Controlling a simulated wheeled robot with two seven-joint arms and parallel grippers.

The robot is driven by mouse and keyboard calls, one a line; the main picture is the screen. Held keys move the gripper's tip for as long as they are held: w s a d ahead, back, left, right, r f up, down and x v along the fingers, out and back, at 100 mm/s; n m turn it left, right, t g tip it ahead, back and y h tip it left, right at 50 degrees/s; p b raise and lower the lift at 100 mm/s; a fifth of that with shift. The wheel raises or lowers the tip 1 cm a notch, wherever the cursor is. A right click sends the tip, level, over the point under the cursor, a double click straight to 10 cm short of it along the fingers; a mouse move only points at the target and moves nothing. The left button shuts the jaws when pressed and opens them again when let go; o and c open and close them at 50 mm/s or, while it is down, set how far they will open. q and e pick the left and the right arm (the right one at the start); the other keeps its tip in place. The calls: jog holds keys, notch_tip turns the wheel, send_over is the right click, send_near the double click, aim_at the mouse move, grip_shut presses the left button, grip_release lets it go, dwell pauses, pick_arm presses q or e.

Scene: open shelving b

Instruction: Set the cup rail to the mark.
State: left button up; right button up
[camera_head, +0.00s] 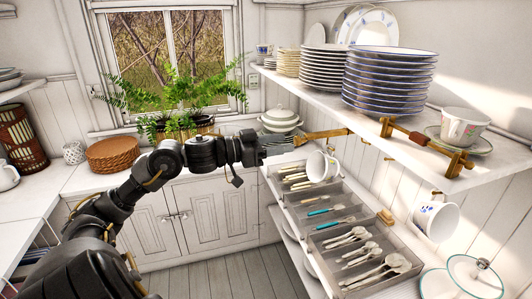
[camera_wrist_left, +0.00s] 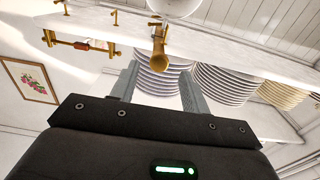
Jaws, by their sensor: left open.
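The cup rail looks to be the brass bar (camera_head: 322,134) that sticks out from under the shelf edge; its rounded end (camera_wrist_left: 160,60) faces the left wrist camera. A white cup (camera_head: 322,166) hangs just below it; part of it shows in the wrist view (camera_wrist_left: 178,6). My left gripper (camera_head: 288,144) is open at the bar's outer end. In the wrist view its two fingers (camera_wrist_left: 158,90) stand apart on either side of the bar's line, with no clear contact. I cannot make out a mark. My right gripper is not in view.
A brass holder with a wooden middle (camera_head: 415,137) sits at the shelf edge (camera_head: 365,124). Stacked plates (camera_head: 390,82) stand behind it. A second cup (camera_head: 437,221) hangs to the right. A cutlery tray (camera_head: 381,245) lies below. A fern (camera_head: 180,95) stands behind my arm.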

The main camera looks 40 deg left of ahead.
pick_arm(q)
jog(key=shift+b+v, duration=0.6)
jog(key=shift+v, duration=1.3)
